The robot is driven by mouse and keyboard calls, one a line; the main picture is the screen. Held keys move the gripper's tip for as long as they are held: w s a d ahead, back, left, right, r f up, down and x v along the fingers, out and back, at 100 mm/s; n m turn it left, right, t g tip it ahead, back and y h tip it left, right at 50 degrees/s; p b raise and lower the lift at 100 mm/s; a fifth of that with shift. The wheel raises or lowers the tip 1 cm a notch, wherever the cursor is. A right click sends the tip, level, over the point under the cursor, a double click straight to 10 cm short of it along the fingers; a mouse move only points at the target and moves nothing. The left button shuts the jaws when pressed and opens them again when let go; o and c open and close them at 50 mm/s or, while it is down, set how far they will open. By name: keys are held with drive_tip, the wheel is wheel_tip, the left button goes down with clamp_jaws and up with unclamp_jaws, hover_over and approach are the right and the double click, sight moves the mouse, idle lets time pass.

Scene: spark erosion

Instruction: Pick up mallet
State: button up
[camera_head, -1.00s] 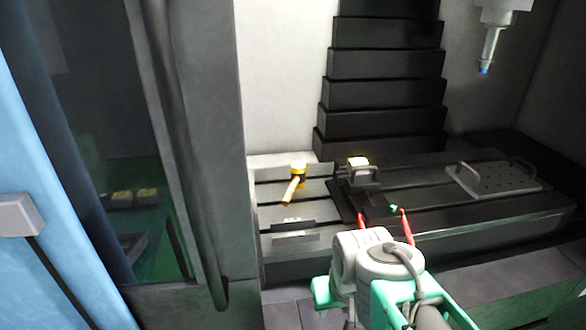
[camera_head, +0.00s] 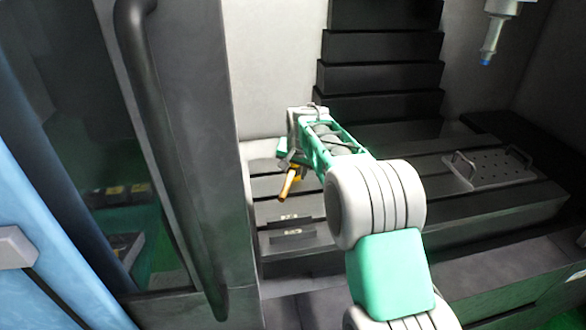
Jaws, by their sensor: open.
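The mallet lies on the slotted dark machine table (camera_head: 500,205). Its wooden handle (camera_head: 288,184) points toward the front. Its yellow head is mostly hidden behind my gripper (camera_head: 294,172), with a little yellow showing beside the jaws. My gripper hangs over the mallet at the left part of the table, at the end of my green and grey arm. The jaws are small and dark here and are open; I cannot tell whether they touch the mallet.
A perforated plate with two handles (camera_head: 488,168) lies on the table at right. A small metal block (camera_head: 292,236) sits in front of the mallet. A spindle (camera_head: 491,40) hangs at top right. A dark door frame with a bar handle (camera_head: 170,160) stands close at left.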

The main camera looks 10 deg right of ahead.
sight(291, 174)
drive_tip(key=x, duration=0.2)
drive_tip(key=p+x, duration=0.1)
drive_tip(key=x, duration=0.1)
drive_tip(key=p+x, duration=0.1)
drive_tip(key=shift+w+a+f, duration=0.2)
drive_tip(key=shift+w+a, duration=0.1)
drive_tip(key=shift+w, duration=0.3)
drive_tip(key=shift+s, duration=0.1)
clamp_jaws()
idle(0.6)
drive_tip(key=shift+r, duration=0.1)
